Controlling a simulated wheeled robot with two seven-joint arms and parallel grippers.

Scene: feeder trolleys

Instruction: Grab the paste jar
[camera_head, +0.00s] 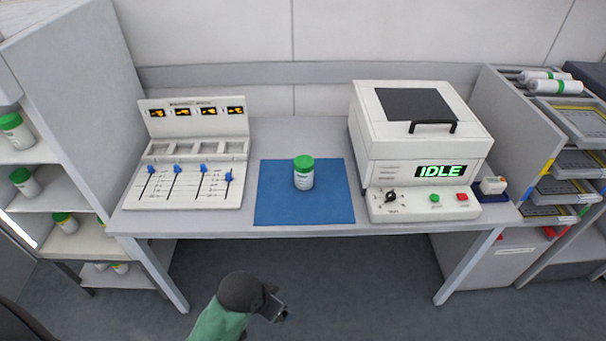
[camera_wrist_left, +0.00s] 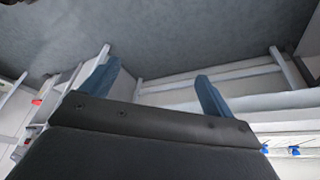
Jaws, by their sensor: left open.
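The paste jar (camera_head: 303,173) is white with a green lid and stands upright on a blue mat (camera_head: 272,208) on the table, in the head view. My left gripper (camera_head: 284,316) is below and in front of the table's front edge, well apart from the jar. In the left wrist view its two blue fingers (camera_wrist_left: 158,85) are spread, with nothing between them. The jar does not show in the left wrist view. My right gripper is not in view.
A panel with blue sliders (camera_head: 190,185) stands left of the mat. A white machine reading IDLE (camera_head: 425,140) stands right of it. Shelves at the far left hold several similar green-lidded jars (camera_head: 24,183). A tray rack (camera_head: 572,160) stands at the right. The mat around the jar is clear.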

